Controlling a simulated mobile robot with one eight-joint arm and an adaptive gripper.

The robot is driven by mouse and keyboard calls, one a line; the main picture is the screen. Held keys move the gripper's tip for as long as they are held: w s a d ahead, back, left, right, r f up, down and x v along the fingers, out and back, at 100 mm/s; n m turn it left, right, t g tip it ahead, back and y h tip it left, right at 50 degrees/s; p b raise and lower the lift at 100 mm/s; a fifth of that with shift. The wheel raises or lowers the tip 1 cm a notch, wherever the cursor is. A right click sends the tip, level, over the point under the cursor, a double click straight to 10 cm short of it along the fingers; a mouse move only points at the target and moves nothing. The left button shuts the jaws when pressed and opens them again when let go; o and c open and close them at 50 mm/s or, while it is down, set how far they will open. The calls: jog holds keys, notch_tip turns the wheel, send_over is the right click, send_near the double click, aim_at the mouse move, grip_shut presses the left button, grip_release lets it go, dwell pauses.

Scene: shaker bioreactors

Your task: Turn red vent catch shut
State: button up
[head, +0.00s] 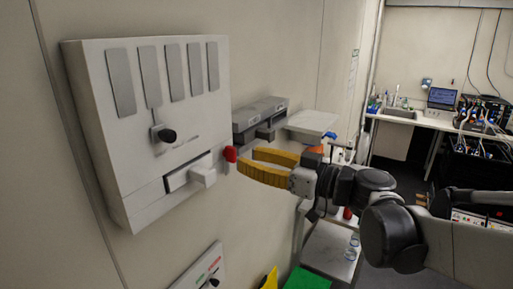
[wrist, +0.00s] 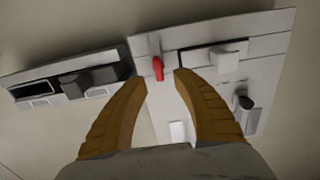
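The red vent catch (head: 230,153) sticks out from the lower right part of a white wall panel (head: 95,75). In the wrist view the red catch (wrist: 158,68) lies just beyond the gap between my fingertips. My gripper (head: 246,160) has yellow fingers, spread apart and empty, with the tips close to the catch. The gripper also shows in the wrist view (wrist: 160,78). Whether a fingertip touches the catch I cannot tell.
A white block handle (head: 203,175) juts out just left of the catch, and a black knob (head: 166,135) sits above it. A grey wall unit (head: 260,113) is behind the gripper. A smaller panel (head: 205,270) is below. A bench with a laptop (head: 441,98) stands far right.

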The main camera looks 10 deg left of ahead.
aim_at(235, 154)
jog(key=x, duration=0.6)
jog(key=shift+d+p, duration=0.1)
jog(key=shift+p, duration=0.25)
jog(key=shift+w, duration=0.1)
jog(key=shift+d, duration=0.1)
grip_shut()
